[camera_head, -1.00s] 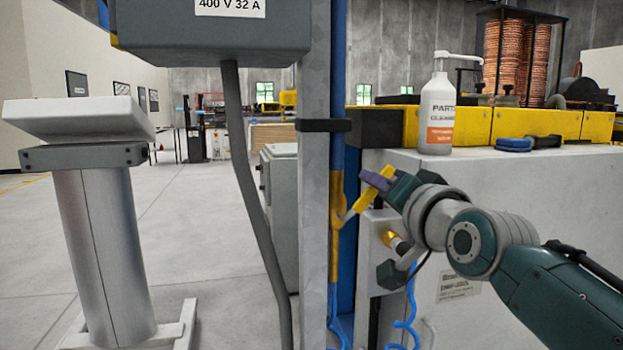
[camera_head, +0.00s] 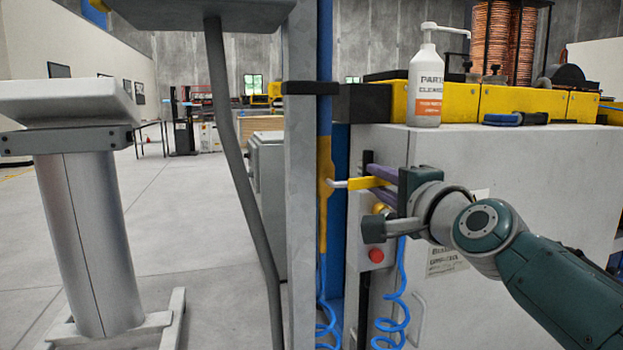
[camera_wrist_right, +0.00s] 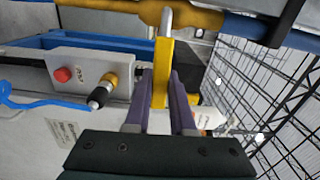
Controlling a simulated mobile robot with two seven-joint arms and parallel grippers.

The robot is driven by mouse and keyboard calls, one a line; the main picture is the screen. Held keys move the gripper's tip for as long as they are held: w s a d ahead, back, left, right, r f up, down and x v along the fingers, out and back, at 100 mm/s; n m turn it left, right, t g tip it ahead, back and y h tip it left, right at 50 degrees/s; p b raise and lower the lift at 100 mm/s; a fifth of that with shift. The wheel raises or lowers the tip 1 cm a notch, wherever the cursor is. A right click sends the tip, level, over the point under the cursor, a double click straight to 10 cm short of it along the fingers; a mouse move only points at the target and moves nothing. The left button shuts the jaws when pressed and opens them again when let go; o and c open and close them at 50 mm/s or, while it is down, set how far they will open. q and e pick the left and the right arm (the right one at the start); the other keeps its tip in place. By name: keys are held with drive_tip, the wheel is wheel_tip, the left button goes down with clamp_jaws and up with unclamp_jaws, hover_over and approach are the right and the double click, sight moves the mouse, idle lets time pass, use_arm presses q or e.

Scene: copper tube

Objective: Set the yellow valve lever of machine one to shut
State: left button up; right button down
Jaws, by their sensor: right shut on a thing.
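The yellow valve lever (camera_head: 365,183) sticks out roughly level to the right from the yellow section (camera_head: 325,190) of the upright blue pipe, on a bent grey stem. It lies crosswise to the pipe. My right gripper (camera_head: 384,181) is shut on the lever, with its purple fingers on either side of the yellow grip. In the right wrist view the lever (camera_wrist_right: 161,72) runs between the two fingers, its stem meeting the yellow pipe section (camera_wrist_right: 195,18). My left gripper is not in view.
Close below the gripper are a red button (camera_head: 376,255), a brass fitting (camera_head: 381,209) and a coiled blue hose (camera_head: 397,310). A grey post (camera_head: 300,190) stands left of the pipe. A white cleaner bottle (camera_head: 427,92) stands on the machine above. Open floor lies left.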

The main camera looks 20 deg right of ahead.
drive_tip(key=shift+f+m, duration=0.3)
drive_tip(key=shift+m, duration=0.1)
drive_tip(key=c, duration=0.8)
unclamp_jaws()
drive_tip(key=shift+o, duration=0.2)
drive_tip(key=shift+s, duration=0.1)
drive_tip(key=shift+s+r, duration=0.1)
drive_tip(key=shift+s, duration=0.15)
drive_tip(key=s+p, duration=0.2)
drive_tip(key=s, duration=0.7)
drive_tip(key=shift+s+d+p, duration=0.15)
drive_tip(key=shift+d+p, duration=0.05)
drive_tip(key=shift+p, duration=0.2)
